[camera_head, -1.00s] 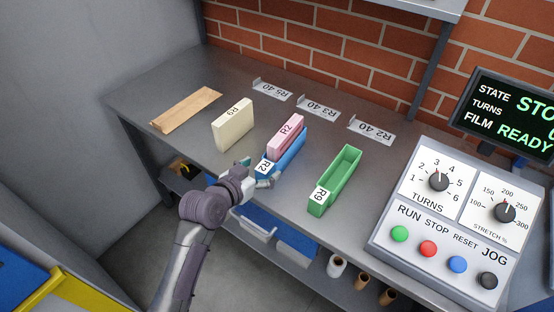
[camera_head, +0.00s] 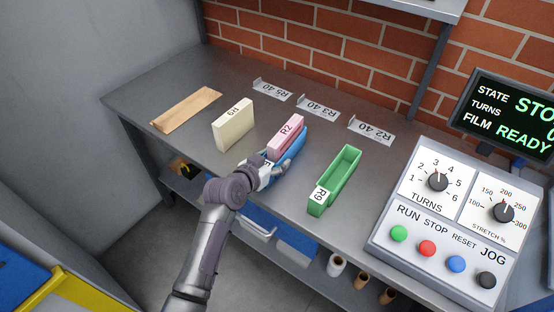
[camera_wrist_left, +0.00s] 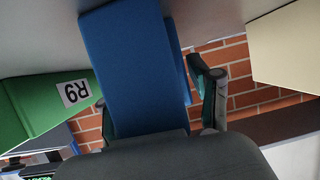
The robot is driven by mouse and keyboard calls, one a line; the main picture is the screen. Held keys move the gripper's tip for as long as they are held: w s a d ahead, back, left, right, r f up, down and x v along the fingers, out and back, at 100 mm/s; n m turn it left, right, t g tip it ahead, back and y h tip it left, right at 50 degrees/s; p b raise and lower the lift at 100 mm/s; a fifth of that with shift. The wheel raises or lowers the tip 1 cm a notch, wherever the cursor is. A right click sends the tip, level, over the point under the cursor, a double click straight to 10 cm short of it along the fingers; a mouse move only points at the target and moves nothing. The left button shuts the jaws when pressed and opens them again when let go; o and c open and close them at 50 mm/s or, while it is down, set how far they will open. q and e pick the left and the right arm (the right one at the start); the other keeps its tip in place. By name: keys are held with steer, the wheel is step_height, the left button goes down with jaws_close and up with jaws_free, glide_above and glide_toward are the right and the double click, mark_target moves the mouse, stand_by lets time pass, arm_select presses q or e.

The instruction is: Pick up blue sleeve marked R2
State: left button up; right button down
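The blue sleeve (camera_head: 291,155) stands on the bench with a pink block (camera_head: 286,134) marked R2 in it. My left gripper (camera_head: 272,168) is at the sleeve's near end and covers most of its label. In the left wrist view the blue sleeve (camera_wrist_left: 130,70) lies between the two fingers of my left gripper (camera_wrist_left: 158,100). The finger on the right stands slightly apart from the sleeve, with brick wall showing in the gap. The finger on the left is partly hidden by the sleeve. My right gripper is not in view.
A cream block (camera_head: 233,124) marked R9 stands left of the sleeve. An empty green sleeve (camera_head: 345,172) marked R9 stands to its right. A brown flat piece (camera_head: 186,109) lies at the left. The control panel (camera_head: 448,215) is at the right.

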arm_select(q)
steer(key=c, duration=0.5)
steer(key=shift+r, duration=0.1)
steer(key=shift+c, duration=1.1)
